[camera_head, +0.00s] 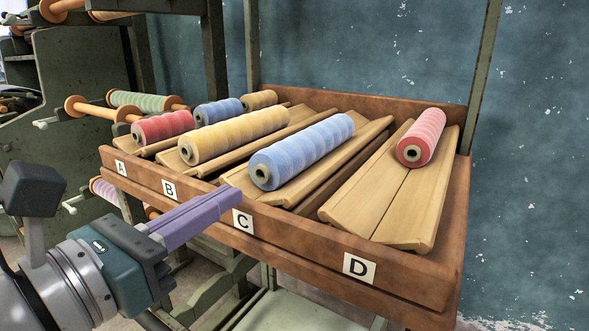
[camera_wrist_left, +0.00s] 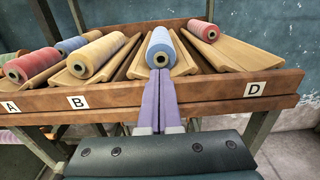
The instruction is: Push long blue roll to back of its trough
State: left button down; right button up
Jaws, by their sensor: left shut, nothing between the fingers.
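The long blue roll (camera_head: 302,151) lies lengthwise in the wooden trough C (camera_head: 338,165), its near end close to the front of the trough. It also shows in the left wrist view (camera_wrist_left: 160,46), straight beyond my fingertips. My left gripper (camera_head: 236,192) is shut and empty, with its purple fingers together. In the head view the fingertips are at the front board near label C, short of the roll's near end. In the left wrist view (camera_wrist_left: 160,74) the tips appear just under the roll's near end; I cannot tell whether they touch it. My right gripper is not in view.
A long yellow roll (camera_head: 234,135) lies in trough B, left of the blue one. Red (camera_head: 163,126), small blue (camera_head: 217,111) and small yellow (camera_head: 259,100) rolls lie further left and back. A pink-red roll (camera_head: 420,137) sits at the back of trough D. The rack's front board (camera_head: 290,243) rises before the troughs.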

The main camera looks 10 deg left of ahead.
aim_at(259, 179)
pick_arm(q)
jog(key=shift+x, duration=2)
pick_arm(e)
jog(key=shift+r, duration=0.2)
pick_arm(q)
jog(key=shift+w, duration=0.15)
jog(key=x, duration=0.4)
jog(key=shift+w+d+f, duration=0.1)
jog(key=x, duration=0.2)
jog(key=shift+w+d, duration=0.1)
jog(key=shift+w, duration=0.2)
jog(key=shift+s, duration=0.2)
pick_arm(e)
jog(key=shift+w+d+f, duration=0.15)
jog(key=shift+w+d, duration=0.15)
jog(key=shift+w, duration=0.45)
